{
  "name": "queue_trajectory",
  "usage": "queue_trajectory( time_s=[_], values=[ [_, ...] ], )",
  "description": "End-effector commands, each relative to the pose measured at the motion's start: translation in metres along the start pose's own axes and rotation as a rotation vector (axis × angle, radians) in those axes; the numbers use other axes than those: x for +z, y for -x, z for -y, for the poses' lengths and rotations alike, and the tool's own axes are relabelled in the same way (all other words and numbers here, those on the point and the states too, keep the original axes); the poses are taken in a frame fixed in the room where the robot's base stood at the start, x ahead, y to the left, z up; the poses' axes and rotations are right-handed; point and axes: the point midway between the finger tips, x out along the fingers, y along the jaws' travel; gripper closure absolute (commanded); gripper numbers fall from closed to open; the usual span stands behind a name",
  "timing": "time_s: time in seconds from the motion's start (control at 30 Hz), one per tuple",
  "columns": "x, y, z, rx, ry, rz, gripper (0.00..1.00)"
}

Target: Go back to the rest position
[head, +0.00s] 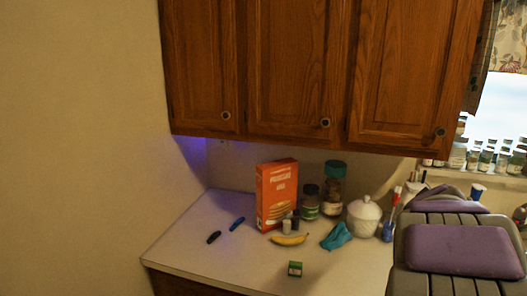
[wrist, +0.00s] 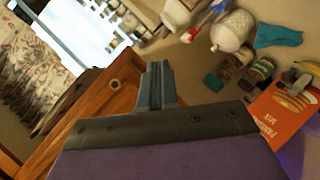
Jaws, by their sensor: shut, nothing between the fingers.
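My gripper (wrist: 156,85) shows in the wrist view with its grey fingers together and nothing between them. It is clear of the counter items and touches nothing that I can see. In the head view, purple and grey parts of my own arm fill the lower right; the fingertips cannot be made out there.
Wooden cabinets (head: 290,65) hang above.

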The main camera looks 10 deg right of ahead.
Motion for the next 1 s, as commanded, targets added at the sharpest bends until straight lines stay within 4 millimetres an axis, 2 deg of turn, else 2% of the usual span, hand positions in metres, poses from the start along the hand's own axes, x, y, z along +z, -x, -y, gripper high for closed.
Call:
queue_trajectory(
  time_s=[0.03, 0.1, 0.3, 0.37, 0.5, 0.6, 0.7, 0.8, 0.9, 1.0],
  values=[
    [0.005, 0.021, 0.025, -0.061, -0.055, 0.044, 1.00],
    [0.020, 0.048, 0.063, -0.155, -0.127, 0.127, 1.00],
    [0.061, 0.132, 0.164, -0.416, -0.250, 0.340, 1.00],
    [0.072, 0.160, 0.192, -0.492, -0.265, 0.401, 1.00],
    [0.102, 0.232, 0.251, -0.664, -0.267, 0.545, 1.00],
    [0.127, 0.282, 0.284, -0.777, -0.241, 0.648, 1.00],
    [0.148, 0.326, 0.306, -0.865, -0.205, 0.732, 1.00],
    [0.166, 0.356, 0.319, -0.925, -0.170, 0.798, 1.00],
    [0.175, 0.373, 0.324, -0.956, -0.149, 0.834, 1.00],
    [0.178, 0.378, 0.325, -0.964, -0.144, 0.843, 1.00]
  ],
)
